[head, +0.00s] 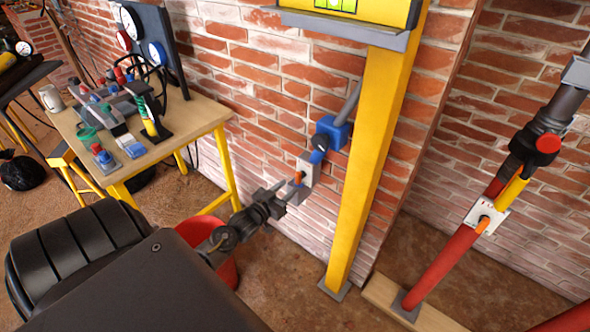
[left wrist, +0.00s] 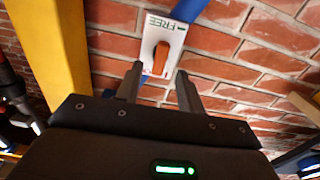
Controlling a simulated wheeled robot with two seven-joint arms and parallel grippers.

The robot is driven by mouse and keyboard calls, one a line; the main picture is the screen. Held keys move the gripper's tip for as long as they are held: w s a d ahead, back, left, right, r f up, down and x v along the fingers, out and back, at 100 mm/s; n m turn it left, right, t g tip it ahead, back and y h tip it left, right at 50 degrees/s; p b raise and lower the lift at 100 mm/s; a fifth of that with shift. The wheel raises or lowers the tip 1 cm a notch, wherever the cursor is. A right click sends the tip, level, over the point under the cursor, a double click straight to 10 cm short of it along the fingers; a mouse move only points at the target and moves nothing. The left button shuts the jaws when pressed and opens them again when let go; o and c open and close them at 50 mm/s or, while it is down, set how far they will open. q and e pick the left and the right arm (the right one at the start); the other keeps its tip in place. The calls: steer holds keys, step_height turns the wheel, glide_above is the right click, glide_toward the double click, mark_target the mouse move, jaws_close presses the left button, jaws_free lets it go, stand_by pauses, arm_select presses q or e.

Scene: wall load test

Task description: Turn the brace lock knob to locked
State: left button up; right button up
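An orange knob (left wrist: 160,58) sits on a white plate (left wrist: 172,27) with the green word FREE, on a blue strut (left wrist: 189,9) against the brick wall. In the head view the plate (head: 305,171) is small and its knob is partly hidden by the gripper. My left gripper (head: 289,191) is just in front of it. In the left wrist view the gripper (left wrist: 160,69) is open, one finger on each side of the knob's lower end, with gaps visible. I cannot tell how deep the fingers reach. My right gripper is not in view.
A yellow post (head: 375,150) stands just right of the plate. A red prop (head: 445,262) with a second white plate (head: 486,215) and orange lever stands further right. A cluttered workbench (head: 190,128) is at left. A red bucket (head: 226,272) is below my left arm.

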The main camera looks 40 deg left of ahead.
arm_select(q)
steer(key=s, duration=0.4)
steer(key=shift+s+d, duration=0.1)
stand_by(0.4)
